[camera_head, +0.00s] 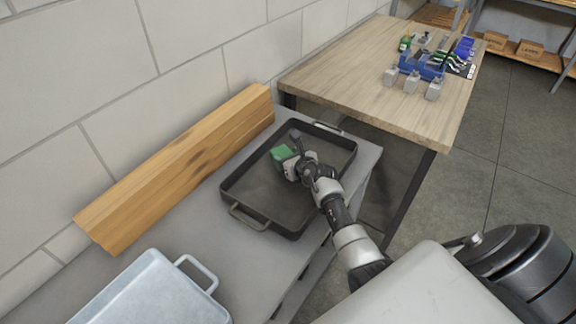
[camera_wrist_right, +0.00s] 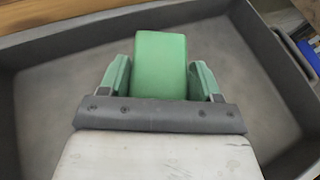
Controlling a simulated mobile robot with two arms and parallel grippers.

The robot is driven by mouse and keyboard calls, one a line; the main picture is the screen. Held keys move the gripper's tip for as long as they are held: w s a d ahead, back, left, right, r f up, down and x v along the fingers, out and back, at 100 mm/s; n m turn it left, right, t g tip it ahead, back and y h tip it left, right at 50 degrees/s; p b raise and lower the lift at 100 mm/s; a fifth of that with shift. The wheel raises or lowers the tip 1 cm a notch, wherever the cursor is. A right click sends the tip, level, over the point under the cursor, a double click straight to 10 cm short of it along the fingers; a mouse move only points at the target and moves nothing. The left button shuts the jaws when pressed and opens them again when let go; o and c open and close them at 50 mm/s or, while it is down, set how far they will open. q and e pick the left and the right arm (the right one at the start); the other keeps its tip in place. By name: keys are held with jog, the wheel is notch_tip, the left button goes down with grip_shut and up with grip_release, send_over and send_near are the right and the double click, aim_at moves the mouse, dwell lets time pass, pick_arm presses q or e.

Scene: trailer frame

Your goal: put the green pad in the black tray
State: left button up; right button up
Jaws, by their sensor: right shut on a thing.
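The green pad (camera_head: 281,154) is a small green block, seen over the black tray (camera_head: 240,195) in the head view. My right gripper (camera_head: 291,159) is shut on the pad. In the right wrist view the pad (camera_wrist_right: 160,65) sits between the two green-sided fingers (camera_wrist_right: 160,82), with the tray's dark floor and walls around them. I cannot tell whether the pad touches the tray floor. The tray stands on a grey surface and has a handle at each end. My left gripper is not in view.
A wooden beam (camera_head: 180,165) lies along the wall behind the tray. A light metal pan (camera_head: 150,290) with a handle stands at the front left. A wooden table (camera_head: 360,75) at the back holds a blue holder (camera_head: 421,66), grey blocks and small tools.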

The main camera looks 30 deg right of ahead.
jog(key=shift+f+b, duration=0.3)
jog(key=shift+f, duration=1.2)
jog(key=shift+f, duration=0.15)
jog(key=o, duration=0.9)
